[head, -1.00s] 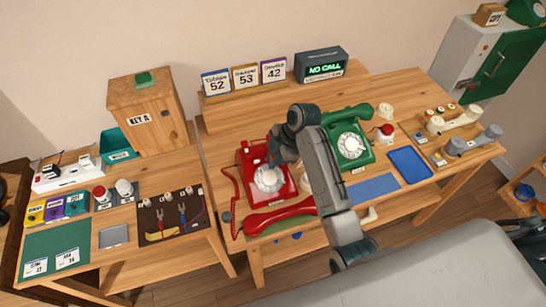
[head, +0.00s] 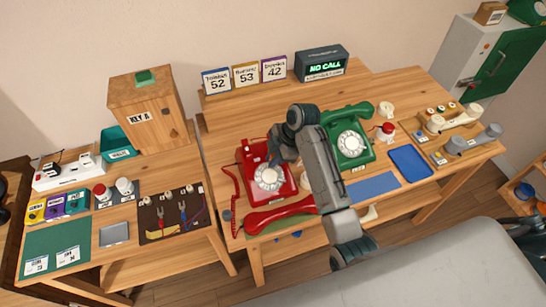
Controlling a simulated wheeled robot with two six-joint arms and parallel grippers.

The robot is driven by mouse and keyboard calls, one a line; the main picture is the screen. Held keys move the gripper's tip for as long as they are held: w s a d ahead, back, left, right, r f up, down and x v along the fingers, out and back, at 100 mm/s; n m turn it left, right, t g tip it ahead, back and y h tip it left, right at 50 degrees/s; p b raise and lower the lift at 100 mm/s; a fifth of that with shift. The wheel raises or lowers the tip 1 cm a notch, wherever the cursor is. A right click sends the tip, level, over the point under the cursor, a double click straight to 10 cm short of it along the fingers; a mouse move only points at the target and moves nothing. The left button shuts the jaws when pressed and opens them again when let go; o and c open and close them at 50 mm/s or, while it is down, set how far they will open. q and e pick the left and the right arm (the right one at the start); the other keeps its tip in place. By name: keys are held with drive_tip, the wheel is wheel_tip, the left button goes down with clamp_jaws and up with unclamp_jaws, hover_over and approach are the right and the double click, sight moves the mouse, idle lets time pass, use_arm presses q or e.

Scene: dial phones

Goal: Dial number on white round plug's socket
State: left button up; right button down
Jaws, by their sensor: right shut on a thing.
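A red dial phone (head: 253,156) stands on the middle desk, its pale dial (head: 268,178) facing up. Its red handset (head: 281,215) lies off the hook in front. My right gripper (head: 272,161) is at the far edge of that dial, shut; its fingertips are small and partly hidden by my arm. A green dial phone (head: 349,146) stands to the right with its handset on. A white strip (head: 70,174) with dark and white plugs or sockets sits on the left table; I cannot make out a white round plug there. My left gripper is out of view.
A blue tray (head: 410,161) and a holder with pale and grey handsets lie right. A wooden box (head: 148,105) stands left.

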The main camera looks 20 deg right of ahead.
drive_tip(key=shift+s+d+f+p, duration=0.1)
drive_tip(key=shift+s+d+p, duration=0.2)
drive_tip(key=shift+d+p, duration=0.15)
drive_tip(key=shift+s, duration=0.1)
idle(0.4)
drive_tip(key=shift+s+d+f+p, duration=0.3)
drive_tip(key=shift+s+d+p, duration=0.1)
drive_tip(key=shift+s, duration=0.15)
drive_tip(key=shift+s+f+p, duration=0.2)
drive_tip(key=shift+s+p, duration=0.2)
drive_tip(key=shift+s, duration=0.05)
